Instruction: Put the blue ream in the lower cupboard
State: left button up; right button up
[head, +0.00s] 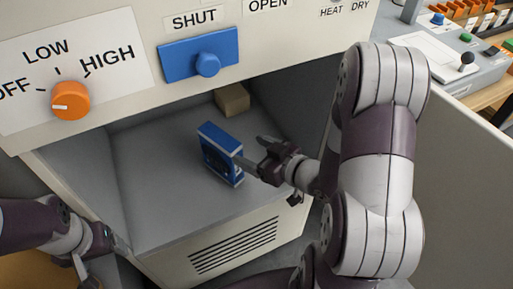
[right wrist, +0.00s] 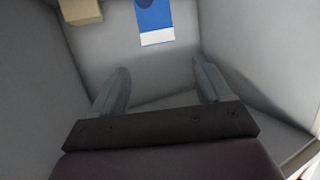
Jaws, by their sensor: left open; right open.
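The blue ream (head: 213,143), a blue and white block, stands on the floor of the open lower cupboard (head: 160,205). In the right wrist view the ream (right wrist: 153,18) is at the top, beyond the fingertips and apart from them. My right gripper (head: 248,150) reaches into the cupboard from the right, open and empty. In the head view one finger overlaps the ream's right edge. Its two spread fingers show in the right wrist view (right wrist: 160,70). My left gripper (head: 104,264) is open at the lower left, outside the cupboard.
A brown box (head: 233,99) stands at the back of the cupboard. Above the opening are a blue handle (head: 207,64) and an orange knob (head: 70,100). A pale panel (head: 445,150) stands to the right of the opening. The cupboard floor left of the ream is clear.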

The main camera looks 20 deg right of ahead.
jog(key=s+d+f+m+g+h, duration=0.2)
jog(key=d+f+g+h, duration=0.15)
jog(key=g+h, duration=0.3)
jog(key=s+a+r+m+g, duration=0.1)
jog(key=s+a+m+g, duration=0.1)
jog(key=s+a+g, duration=0.3)
jog(key=shift+s+m, duration=0.3)
jog(key=shift+s, duration=0.9)
jog(key=shift+g+y, duration=0.25)
jog(key=shift+g, duration=0.1)
